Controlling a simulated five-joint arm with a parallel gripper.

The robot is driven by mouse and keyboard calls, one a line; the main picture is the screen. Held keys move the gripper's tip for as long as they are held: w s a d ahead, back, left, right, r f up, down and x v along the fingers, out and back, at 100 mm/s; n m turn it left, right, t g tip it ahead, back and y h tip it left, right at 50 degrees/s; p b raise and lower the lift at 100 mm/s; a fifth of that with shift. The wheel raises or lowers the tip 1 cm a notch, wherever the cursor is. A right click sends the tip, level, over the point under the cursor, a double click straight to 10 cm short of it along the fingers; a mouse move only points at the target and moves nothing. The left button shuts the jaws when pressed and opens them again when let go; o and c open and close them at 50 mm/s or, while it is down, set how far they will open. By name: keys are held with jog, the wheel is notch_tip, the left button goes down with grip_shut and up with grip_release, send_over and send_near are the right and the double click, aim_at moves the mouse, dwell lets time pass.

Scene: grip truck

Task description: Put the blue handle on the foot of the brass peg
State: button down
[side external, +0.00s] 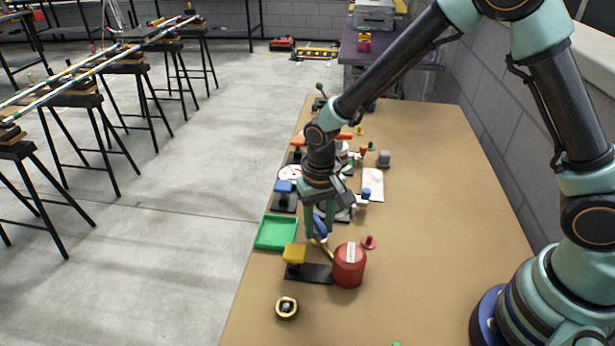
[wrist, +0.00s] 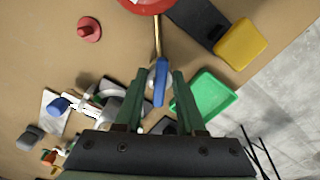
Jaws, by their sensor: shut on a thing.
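The blue handle (wrist: 160,82) is between the fingertips of my gripper (wrist: 163,80), which is shut on it. It also shows in the side view (side external: 319,226), above the table. A thin brass-coloured rod (wrist: 157,40) runs from the handle towards the red can; I cannot tell whether its tip touches anything. A small brass-yellow peg (side external: 360,131) stands far back on the table, beyond my gripper (side external: 320,236); it looks like the brass peg, but its foot is too small to make out. I cannot find it in the wrist view.
A red can (side external: 349,267) and a dark block with a yellow top (side external: 293,254) stand close to the gripper. A green tray (side external: 276,233) lies left, and a red peg (side external: 369,242) right. Several small things crowd beyond. The table's right side is clear.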

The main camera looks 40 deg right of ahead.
aim_at(320, 222)
jog(key=shift+f, duration=0.85)
dwell(1.5)
jog(key=shift+c, duration=0.5)
grip_release()
jog(key=shift+r, duration=3.75)
jog(key=shift+r, duration=0.15)
jog(key=s+d+r+n+t, duration=0.1)
jog(key=s+d+r+t, duration=0.1)
jog(key=s+d+r, duration=0.2)
jog(key=s+d+r+n+t, duration=0.2)
jog(key=s+d+r, duration=0.3)
jog(key=d+r, duration=0.4)
notch_tip(320, 222, up, 4)
jog(key=shift+s+d+f+t, duration=0.2)
jog(key=shift+s+f+t, duration=0.1)
jog(key=shift+t, duration=0.5)
